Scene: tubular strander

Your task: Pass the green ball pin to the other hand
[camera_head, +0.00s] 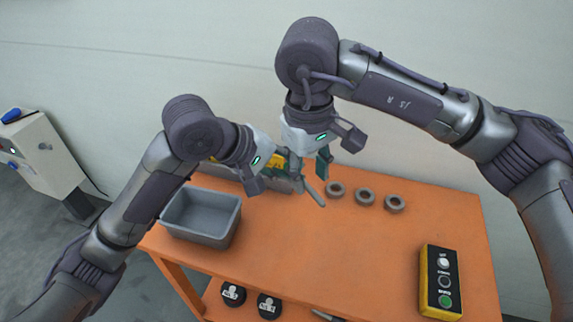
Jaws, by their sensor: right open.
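My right gripper (311,166) points down above the back of the orange table, with its fingers apart. My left gripper (262,178) comes in from the left, close beside it. Its fingertips are partly hidden and blend with dark things behind, so its jaws cannot be read. A slim grey rod (315,193) slants down to the right just below the two grippers. Small green patches show around the grippers. I cannot make out for certain which of these is the green ball pin, or which gripper touches it.
The orange table (330,250) has a grey bin (202,240) at its left and several grey rings towards the back right. A yellow and black button box (440,281) stands at the front right. The table's middle is clear. Black round items lie on the lower shelf.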

